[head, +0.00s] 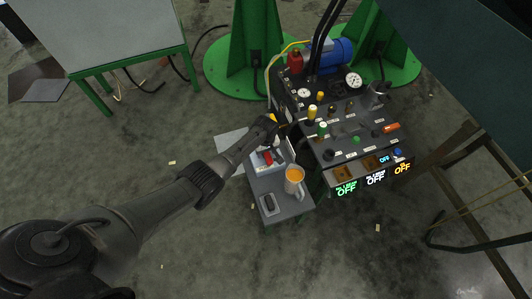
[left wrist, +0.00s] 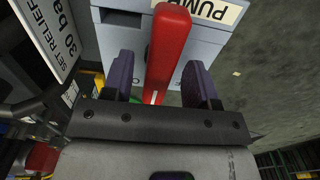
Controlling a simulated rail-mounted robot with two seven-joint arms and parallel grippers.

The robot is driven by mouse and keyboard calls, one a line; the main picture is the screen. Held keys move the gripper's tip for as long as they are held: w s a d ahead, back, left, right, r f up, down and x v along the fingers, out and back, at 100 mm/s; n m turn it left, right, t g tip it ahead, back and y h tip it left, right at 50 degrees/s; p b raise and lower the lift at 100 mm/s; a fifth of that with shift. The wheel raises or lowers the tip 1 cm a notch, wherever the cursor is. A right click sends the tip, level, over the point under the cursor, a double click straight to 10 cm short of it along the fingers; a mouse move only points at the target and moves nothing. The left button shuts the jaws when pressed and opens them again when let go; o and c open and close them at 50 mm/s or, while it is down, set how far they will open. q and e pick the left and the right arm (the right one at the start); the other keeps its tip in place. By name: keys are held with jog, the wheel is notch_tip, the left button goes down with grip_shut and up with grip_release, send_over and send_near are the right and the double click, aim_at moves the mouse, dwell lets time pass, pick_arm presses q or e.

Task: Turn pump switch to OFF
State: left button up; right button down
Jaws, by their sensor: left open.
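The pump switch has a red lever handle (left wrist: 168,45) on a pale grey-blue box (left wrist: 225,45) labelled "PUMP" in the left wrist view. In the head view its red handle (head: 267,158) shows small on the box near the side shelf. My left gripper (left wrist: 158,82) is open, with a dark purple finger on each side of the lever. Gaps show between the lever and both fingers. In the head view my left gripper (head: 270,127) is close above the switch box, and its fingertips are hard to make out. My right gripper is not in view.
The side shelf (head: 270,220) holds an orange-filled mug (head: 294,181) and a dark handheld device (head: 269,204). The control panel (head: 340,130) with knobs, gauges and lit "OFF" displays (head: 375,179) stands to the right. A sign (left wrist: 47,35) reads "SET RELIEF 30 bar".

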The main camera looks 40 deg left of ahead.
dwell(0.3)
pick_arm(q)
jog(key=c, duration=0.9)
